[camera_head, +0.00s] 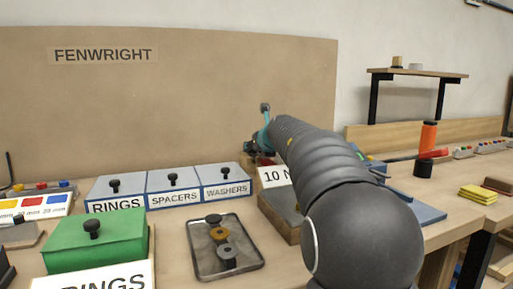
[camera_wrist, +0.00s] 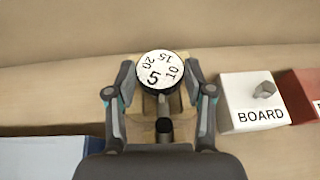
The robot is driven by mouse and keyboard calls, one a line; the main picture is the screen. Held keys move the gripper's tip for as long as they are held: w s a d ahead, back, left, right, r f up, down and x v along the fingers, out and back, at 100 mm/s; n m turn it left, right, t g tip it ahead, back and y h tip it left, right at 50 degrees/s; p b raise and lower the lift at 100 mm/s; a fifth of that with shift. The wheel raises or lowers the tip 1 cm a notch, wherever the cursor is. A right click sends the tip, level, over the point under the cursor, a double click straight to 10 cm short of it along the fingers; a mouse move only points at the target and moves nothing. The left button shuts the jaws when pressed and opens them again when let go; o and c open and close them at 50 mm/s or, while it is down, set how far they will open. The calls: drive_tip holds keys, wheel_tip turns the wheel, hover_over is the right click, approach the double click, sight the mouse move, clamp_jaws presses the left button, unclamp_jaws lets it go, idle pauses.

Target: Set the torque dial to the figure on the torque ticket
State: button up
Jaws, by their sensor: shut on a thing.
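The torque dial (camera_wrist: 154,66) is a round white-faced disc with a dark rim, marked 5, 10, 15 and 20. In the wrist view the 5 stands upright at the near side, 10 at the right, 15 and 20 at the far side. My gripper (camera_wrist: 160,72) has one finger on each side of the dial and is shut on it. In the head view a white ticket (camera_head: 271,178) reads "10 N"; my arm hides the rest of it. There my gripper (camera_head: 257,143) is at the far end of the arm, and the dial is hidden.
A white block (camera_wrist: 250,105) marked BOARD stands right of the dial. Boxes marked RINGS (camera_head: 115,190), SPACERS (camera_head: 173,186) and WASHERS (camera_head: 222,181) stand left of my arm, behind a green box (camera_head: 70,245) and a metal tray (camera_head: 203,267). A tan panel (camera_head: 180,110) rises behind.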

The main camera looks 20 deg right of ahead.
idle(0.3)
drive_tip(key=o, duration=1.2)
drive_tip(key=v, duration=1.2)
